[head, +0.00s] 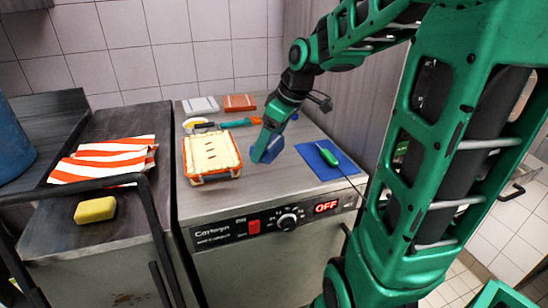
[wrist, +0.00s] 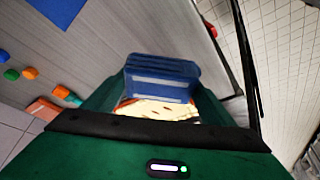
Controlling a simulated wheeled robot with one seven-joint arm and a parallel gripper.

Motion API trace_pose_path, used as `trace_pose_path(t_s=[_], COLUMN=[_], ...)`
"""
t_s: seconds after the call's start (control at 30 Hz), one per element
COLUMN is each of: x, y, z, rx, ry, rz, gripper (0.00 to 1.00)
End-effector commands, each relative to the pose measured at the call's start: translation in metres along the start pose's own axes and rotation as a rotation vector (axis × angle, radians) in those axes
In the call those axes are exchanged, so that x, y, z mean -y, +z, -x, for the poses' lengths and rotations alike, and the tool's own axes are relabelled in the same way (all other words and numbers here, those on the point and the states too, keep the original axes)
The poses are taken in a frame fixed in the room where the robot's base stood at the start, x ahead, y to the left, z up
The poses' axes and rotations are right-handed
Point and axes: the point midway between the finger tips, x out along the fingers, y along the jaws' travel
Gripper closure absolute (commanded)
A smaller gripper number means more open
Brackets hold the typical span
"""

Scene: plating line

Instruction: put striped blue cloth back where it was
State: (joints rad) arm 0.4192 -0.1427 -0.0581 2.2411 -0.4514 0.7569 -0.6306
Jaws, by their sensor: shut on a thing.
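The striped blue cloth (wrist: 162,78) is folded, blue with white bands, and sits between my gripper's jaws in the wrist view. In the head view a bit of the blue cloth (head: 268,151) shows at the end of my arm. My gripper (head: 270,146) is shut on it above the steel worktop, just right of an orange-rimmed tray (head: 213,177). My gripper hides part of the cloth. I cannot tell whether the cloth touches the worktop.
A blue mat (head: 318,168) with a green-handled tool (head: 328,156) lies to the right. White (head: 200,105) and orange (head: 240,102) flat items and utensils lie at the back. An orange-striped cloth (head: 105,160) and yellow sponge (head: 95,210) lie left, behind a dark rail (head: 90,184).

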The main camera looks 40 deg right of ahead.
Motion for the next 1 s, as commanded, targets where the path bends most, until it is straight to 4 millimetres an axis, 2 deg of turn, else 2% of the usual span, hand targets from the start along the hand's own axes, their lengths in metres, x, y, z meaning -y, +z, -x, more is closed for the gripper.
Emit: trace_pose_path(t_s=[0.2,0.4,0.63,0.87,1.0], x=[-0.046,-0.073,-0.08,-0.079,-0.079], y=[0.008,0.013,0.016,0.027,0.029], z=[-0.025,-0.041,-0.049,-0.077,-0.081], rx=[0.002,0.0,0.0,0.0,-0.001], ry=[0.0,0.002,0.002,0.0,0.003], rz=[-0.006,-0.007,-0.006,-0.006,-0.005], gripper=[0.51,0.51,0.51,0.51,0.51])
